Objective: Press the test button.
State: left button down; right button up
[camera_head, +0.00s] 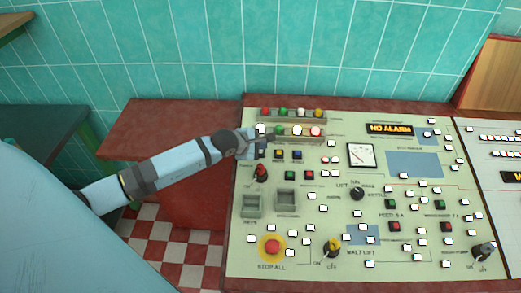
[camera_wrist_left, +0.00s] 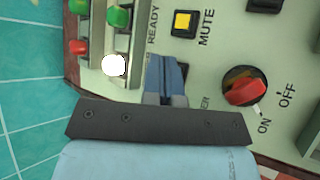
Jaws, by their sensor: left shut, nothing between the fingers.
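My left gripper (camera_head: 262,143) reaches over the upper left corner of the control panel (camera_head: 345,271); in the left wrist view its fingertips (camera_wrist_left: 166,72) are closed together with nothing between them. A dark button edge (camera_wrist_left: 185,70) shows beside the fingertips, mostly hidden by them. Its label is largely covered, so I cannot read it as the test button or tell whether the fingers touch it. A yellow button (camera_wrist_left: 185,22) marked MUTE sits beside it; the head view shows this yellow button (camera_head: 279,153) right of my gripper. My right gripper is not in view.
A red-handled ON/OFF switch (camera_wrist_left: 246,91) lies close to the fingers. Rows of coloured lamps (camera_head: 283,112) line the panel's top. A red STOP ALL button (camera_head: 272,246) is at the lower left. A red cabinet (camera_head: 158,120) stands left of the panel.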

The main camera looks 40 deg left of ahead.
pick_arm(q)
jog(key=r, duration=0.1)
jog(key=r+p, duration=0.1)
jog(key=r, duration=0.1)
jog(key=shift+s+d+r+p, duration=0.2)
jog(key=shift+s+r+p, duration=0.1)
jog(key=shift+s+p, duration=0.05)
dwell(0.5)
